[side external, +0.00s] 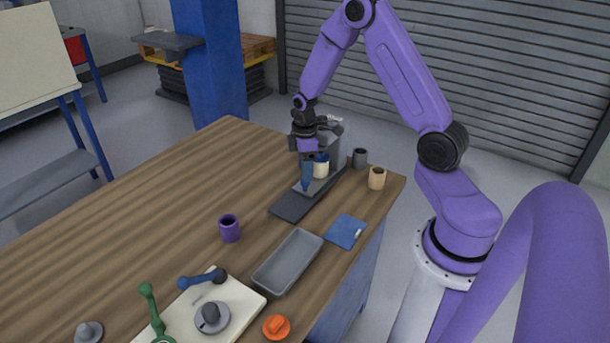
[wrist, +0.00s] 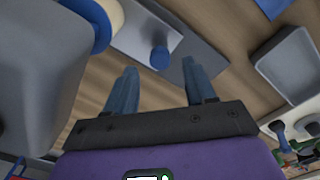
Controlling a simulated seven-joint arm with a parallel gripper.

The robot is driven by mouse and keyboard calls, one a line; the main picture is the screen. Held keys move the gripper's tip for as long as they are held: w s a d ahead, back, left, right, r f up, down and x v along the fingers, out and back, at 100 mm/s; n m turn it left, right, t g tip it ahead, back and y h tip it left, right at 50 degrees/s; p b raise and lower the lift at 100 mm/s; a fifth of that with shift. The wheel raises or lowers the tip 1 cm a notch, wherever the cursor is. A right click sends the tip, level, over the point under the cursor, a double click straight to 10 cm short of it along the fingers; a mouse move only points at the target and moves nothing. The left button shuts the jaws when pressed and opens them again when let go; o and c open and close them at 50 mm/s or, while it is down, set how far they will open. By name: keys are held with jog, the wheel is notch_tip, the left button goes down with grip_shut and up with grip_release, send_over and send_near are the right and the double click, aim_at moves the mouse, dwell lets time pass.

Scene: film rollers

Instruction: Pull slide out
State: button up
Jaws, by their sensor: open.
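The film roller device stands at the far right end of the table, with a grey upright housing (side external: 338,148) and a cream roller (side external: 321,169). Its light grey slide (side external: 322,186) lies on a dark base plate (side external: 289,208). In the wrist view the slide (wrist: 128,36) carries a round blue knob (wrist: 160,57), beside the roller (wrist: 103,14). My gripper (side external: 305,186) points down over the slide. In the wrist view its two blue-grey fingers (wrist: 160,68) are apart, with the knob showing between their tips. Contact with the knob cannot be told.
The housing (wrist: 35,75) is close on the left in the wrist view. Grey (side external: 360,158) and tan (side external: 377,177) cups stand near the device. A purple cup (side external: 229,229), grey tray (side external: 287,263) and blue mat (side external: 346,231) lie nearer. The table's left part is clear.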

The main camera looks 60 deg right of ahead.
jog(key=shift+f, duration=1.6)
jog(key=shift+c, duration=0.4)
grip_shut()
jog(key=a, duration=1)
jog(key=shift+a, duration=0.3)
jog(key=shift+c, duration=0.6)
grip_release()
jog(key=shift+a, duration=0.1)
jog(key=shift+o, duration=1)
